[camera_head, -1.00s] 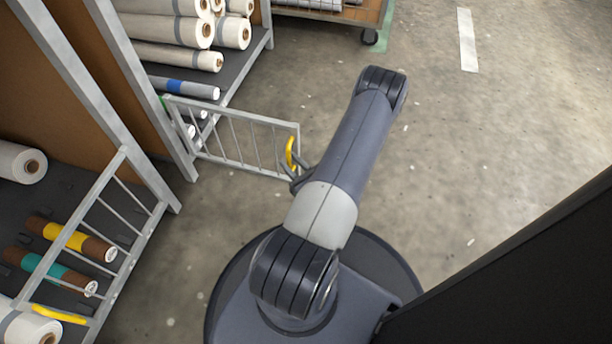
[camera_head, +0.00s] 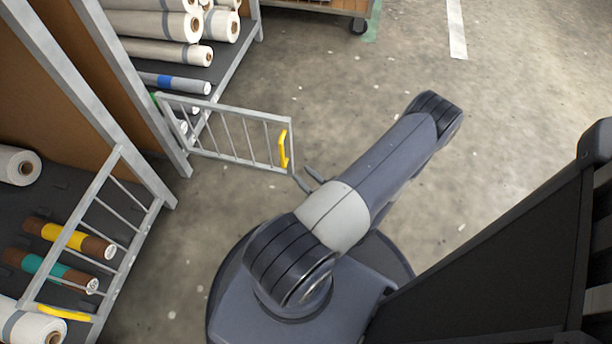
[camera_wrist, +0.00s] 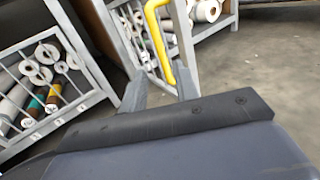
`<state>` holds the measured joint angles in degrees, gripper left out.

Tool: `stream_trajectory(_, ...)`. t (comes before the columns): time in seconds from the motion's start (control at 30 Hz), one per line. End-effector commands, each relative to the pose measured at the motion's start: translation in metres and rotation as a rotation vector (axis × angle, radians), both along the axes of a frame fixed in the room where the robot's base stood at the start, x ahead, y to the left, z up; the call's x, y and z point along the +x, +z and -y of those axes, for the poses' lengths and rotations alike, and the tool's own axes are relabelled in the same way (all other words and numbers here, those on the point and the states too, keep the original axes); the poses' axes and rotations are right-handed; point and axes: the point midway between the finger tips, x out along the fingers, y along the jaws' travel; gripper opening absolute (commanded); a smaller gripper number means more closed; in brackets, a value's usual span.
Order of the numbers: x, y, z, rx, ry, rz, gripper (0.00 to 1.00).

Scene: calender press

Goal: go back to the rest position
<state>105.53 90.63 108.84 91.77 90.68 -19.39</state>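My gripper (camera_head: 309,181) is open and empty, just right of and below the free end of an open barred gate (camera_head: 228,135). Most of the gripper is hidden behind my forearm in the head view. In the wrist view my gripper's two fingers (camera_wrist: 161,90) stand apart. The gate's yellow handle (camera_head: 283,149) is close beyond the fingertips, and in the head view there is a small gap between them. The handle also shows in the wrist view (camera_wrist: 154,35), at the top centre.
A second barred gate (camera_head: 119,205) with a yellow handle (camera_head: 62,313) stands at the left, before a shelf with brown rolls banded yellow (camera_head: 68,236) and teal (camera_head: 48,267). White rolls (camera_head: 157,25) fill the rack behind. A dark panel (camera_head: 480,270) rises at the right. The floor beyond my arm is clear.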

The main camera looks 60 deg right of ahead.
Motion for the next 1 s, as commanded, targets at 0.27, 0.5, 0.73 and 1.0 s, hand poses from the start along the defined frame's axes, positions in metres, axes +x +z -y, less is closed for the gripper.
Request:
stream_trajectory(0.27, 0.000, 0.000, 0.000, 0.000, 0.000, 0.000, 0.29)
stream_trajectory(0.5, 0.000, 0.000, 0.000, 0.000, -0.001, 0.000, 0.29)
stream_trajectory(0.73, 0.008, -0.001, 0.002, 0.000, 0.003, -0.001, 0.29)
stream_trajectory(1.0, 0.034, -0.002, 0.011, -0.001, 0.004, -0.001, 0.29)
